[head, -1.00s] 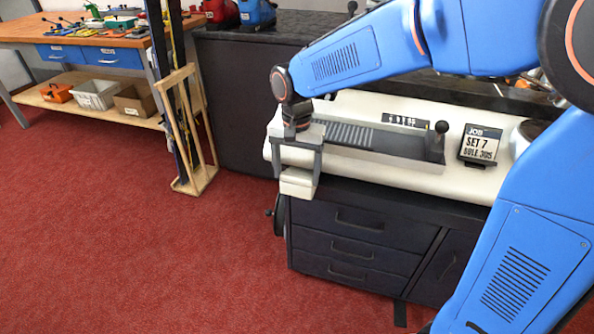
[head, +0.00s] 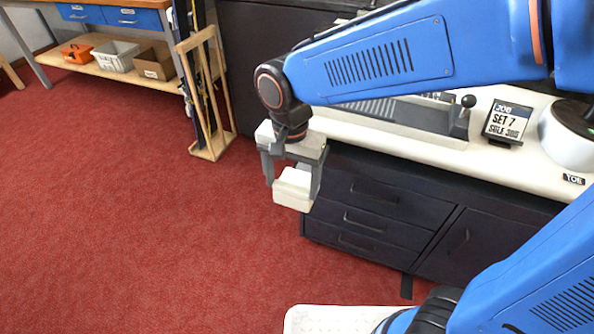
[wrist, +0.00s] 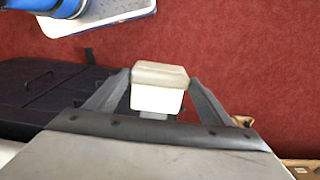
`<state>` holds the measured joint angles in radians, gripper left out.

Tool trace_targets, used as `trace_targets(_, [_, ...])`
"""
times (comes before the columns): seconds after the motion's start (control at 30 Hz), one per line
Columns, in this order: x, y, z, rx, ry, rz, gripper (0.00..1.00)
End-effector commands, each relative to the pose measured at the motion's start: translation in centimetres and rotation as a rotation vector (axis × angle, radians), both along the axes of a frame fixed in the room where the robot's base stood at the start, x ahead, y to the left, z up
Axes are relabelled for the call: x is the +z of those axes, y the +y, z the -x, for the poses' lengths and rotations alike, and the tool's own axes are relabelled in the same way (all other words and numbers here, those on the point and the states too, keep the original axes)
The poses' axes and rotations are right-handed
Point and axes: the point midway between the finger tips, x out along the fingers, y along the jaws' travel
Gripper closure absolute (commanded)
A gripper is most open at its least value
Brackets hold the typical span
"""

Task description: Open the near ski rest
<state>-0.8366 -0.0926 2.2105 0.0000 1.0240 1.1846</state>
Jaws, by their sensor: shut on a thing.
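My gripper (head: 292,186) is shut on a cream-white block, the ski rest pad (head: 293,190), just outside the left front corner of the bench, over the red floor. In the wrist view the same pad (wrist: 158,88) sits between the two dark fingers (wrist: 158,95), which touch its sides. A short grey piece shows behind the pad there. Whether the pad is joined to the bench is hidden by my gripper. I cannot make out a second ski rest.
The dark bench (head: 375,200) with drawers stands right of my gripper. Its cream top (head: 420,145) carries a job sign (head: 507,122) and a black-knobbed lever. A wooden rack (head: 207,100) with skis stands behind left. Red carpet (head: 130,220) is clear at left.

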Motion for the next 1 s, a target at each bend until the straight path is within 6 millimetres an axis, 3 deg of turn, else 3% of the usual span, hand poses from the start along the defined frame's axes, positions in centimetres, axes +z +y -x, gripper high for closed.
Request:
trace_targets(0.47, [0.0,0.2,0.5,-0.001,0.0,0.0,0.65])
trace_targets(0.5, [0.0,0.2,0.5,-0.001,0.0,0.0,0.16])
trace_targets(0.53, [0.0,0.2,0.5,-0.001,0.0,0.0,0.08])
trace_targets(0.87, [0.1,0.2,0.5,0.0,0.0,-0.001,0.06])
trace_targets(1.0, [1.1,0.2,0.4,0.0,-0.002,-0.002,0.06])
